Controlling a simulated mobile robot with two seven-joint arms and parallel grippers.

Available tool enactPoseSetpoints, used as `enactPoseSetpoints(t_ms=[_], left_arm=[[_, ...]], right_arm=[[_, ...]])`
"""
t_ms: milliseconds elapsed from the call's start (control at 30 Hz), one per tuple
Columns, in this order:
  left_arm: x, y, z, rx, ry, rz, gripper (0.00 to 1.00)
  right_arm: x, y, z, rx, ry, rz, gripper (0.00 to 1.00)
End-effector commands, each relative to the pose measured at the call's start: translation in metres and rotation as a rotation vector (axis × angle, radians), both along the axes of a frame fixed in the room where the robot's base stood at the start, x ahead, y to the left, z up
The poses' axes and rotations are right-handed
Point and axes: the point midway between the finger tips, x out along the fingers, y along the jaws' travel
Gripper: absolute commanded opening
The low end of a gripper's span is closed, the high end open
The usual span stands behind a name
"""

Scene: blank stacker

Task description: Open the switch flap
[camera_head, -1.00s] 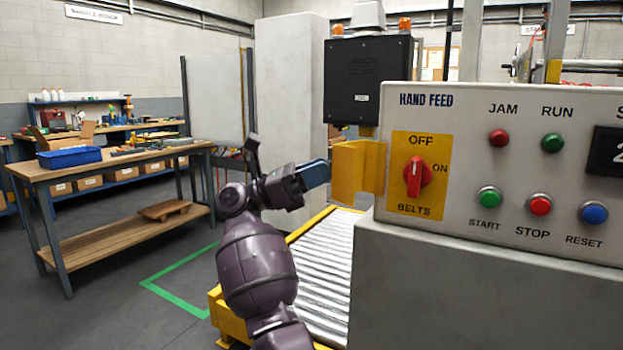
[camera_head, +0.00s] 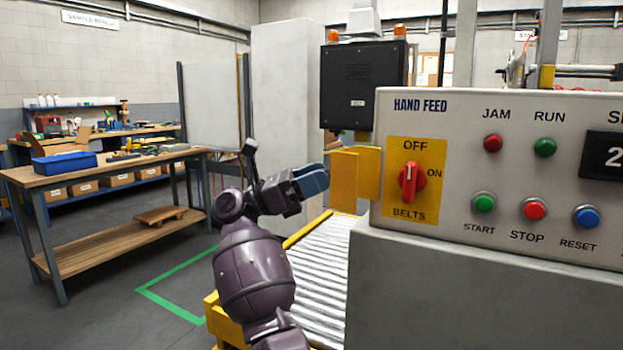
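The yellow switch flap (camera_head: 369,173) stands swung out to the left of the yellow switch plate (camera_head: 400,205), so the red rotary switch (camera_head: 410,182) is uncovered.
The grey HAND FEED panel (camera_head: 460,106) carries lamps and buttons, including a green START button (camera_head: 484,203). A roller conveyor (camera_head: 322,262) runs below my gripper. A wooden workbench (camera_head: 100,172) stands at the left, with open floor between.

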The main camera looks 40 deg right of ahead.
Motion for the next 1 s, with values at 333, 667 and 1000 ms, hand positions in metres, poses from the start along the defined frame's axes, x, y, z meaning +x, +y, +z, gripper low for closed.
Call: enactPoseSetpoints(t_ms=[333,667,1000], left_arm=[[0.0,-0.001,-0.002,0.006,0.0,-0.006,0.41],[0.005,-0.004,-0.002,0.012,-0.018,-0.019,0.41],[0.008,-0.004,0.002,0.011,-0.035,-0.024,0.41]], right_arm=[[0.028,0.033,-0.019,0.002,0.001,-0.001,0.52],[0.058,0.074,-0.041,-0.002,0.006,0.003,0.52],[0.064,0.084,-0.043,-0.005,0.002,0.003,0.52]])
